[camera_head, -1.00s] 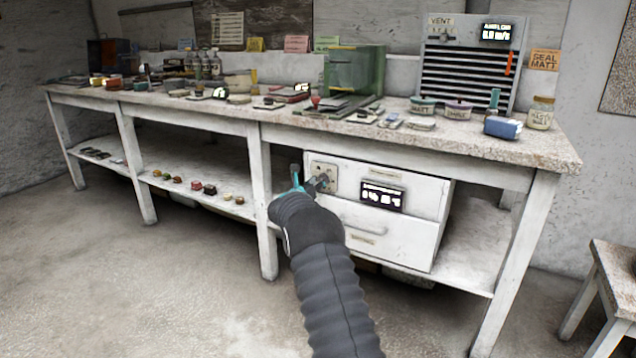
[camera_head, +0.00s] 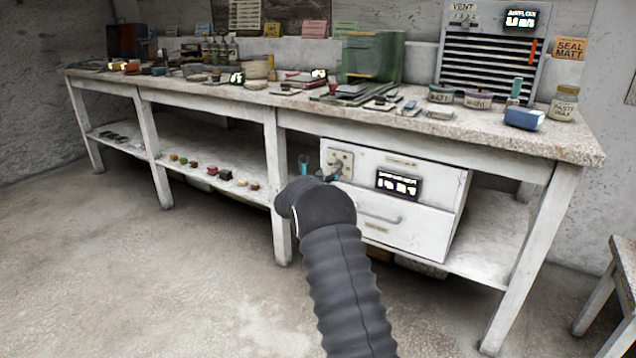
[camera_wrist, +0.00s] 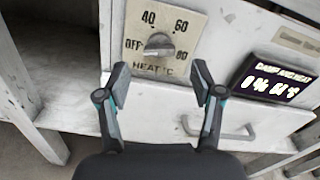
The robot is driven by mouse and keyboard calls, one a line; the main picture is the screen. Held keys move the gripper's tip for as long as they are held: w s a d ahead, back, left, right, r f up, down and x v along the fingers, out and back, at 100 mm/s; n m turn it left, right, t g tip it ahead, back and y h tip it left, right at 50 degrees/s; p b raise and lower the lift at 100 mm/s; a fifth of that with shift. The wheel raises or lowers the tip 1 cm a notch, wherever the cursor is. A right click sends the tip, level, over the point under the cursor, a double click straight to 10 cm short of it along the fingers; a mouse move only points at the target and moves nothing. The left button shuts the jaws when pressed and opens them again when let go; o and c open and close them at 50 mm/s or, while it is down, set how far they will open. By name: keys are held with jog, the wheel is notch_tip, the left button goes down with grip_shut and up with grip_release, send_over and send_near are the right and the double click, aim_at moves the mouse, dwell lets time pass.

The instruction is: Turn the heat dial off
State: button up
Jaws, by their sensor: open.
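The heat dial (camera_wrist: 158,45) is a grey knob on a beige plate (camera_wrist: 140,66) marked OFF, 40, 60, 80 and HEAT °C. Its grip bar lies roughly level, slightly tilted; I cannot tell which end is the pointer. The plate also shows in the head view (camera_head: 346,159), at the upper left of a white drawer cabinet (camera_head: 424,178) under the bench. My gripper (camera_wrist: 160,84) is open and empty, its two fingers apart in front of and below the dial, not touching it. In the head view my gripper (camera_head: 319,170) is partly hidden by my wrist.
A dark display (camera_wrist: 272,78) sits right of the dial; its reading is blurred. A drawer handle (camera_wrist: 218,130) is below right. A bench leg (camera_head: 277,190) stands left of the cabinet. The bench top (camera_head: 450,124) overhangs it. The floor in front is clear.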

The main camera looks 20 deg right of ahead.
jog(key=v, duration=0.8)
